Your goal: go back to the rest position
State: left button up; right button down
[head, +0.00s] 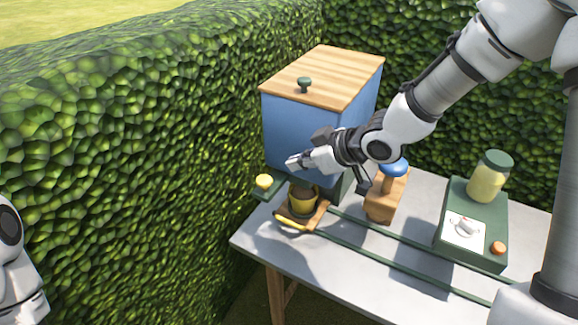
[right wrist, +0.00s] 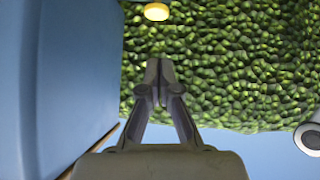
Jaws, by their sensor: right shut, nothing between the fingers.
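My right arm reaches in from the upper right over the table. On the left edge of the head view only a white part of my left arm shows; the left gripper is out of view.
A blue box (head: 290,130) with a wooden lid stands at the table's back left. A yellow knob (head: 264,181) sits beside it. A wooden block with a blue knob (head: 382,205) and a green stand (head: 455,250) with a jar (head: 487,180) are to the right. Hedges (head: 130,160) enclose the table.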

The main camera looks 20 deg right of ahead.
jog(key=shift+r, duration=0.1)
dwell(0.3)
jog(key=s+a+f+m+g+h, duration=0.1)
jog(key=s+f+g, duration=0.1)
jog(key=s+f, duration=0.6)
jog(key=s+f+m+g+b, duration=0.1)
jog(key=s+f+g, duration=0.2)
jog(key=f, duration=0.8)
jog(key=s+a+f+m+g+h, duration=0.1)
jog(key=s+f+g, duration=0.1)
jog(key=s+f, duration=0.6)
jog(key=s+d+f+m+g+h, duration=0.1)
jog(key=s+d+f+m+h, duration=0.2)
jog(key=s+f, duration=0.6)
jog(key=shift+d+m+g+h+b, duration=0.35)
jog(key=shift+d+m, duration=0.3)
jog(key=shift+m, duration=0.55)
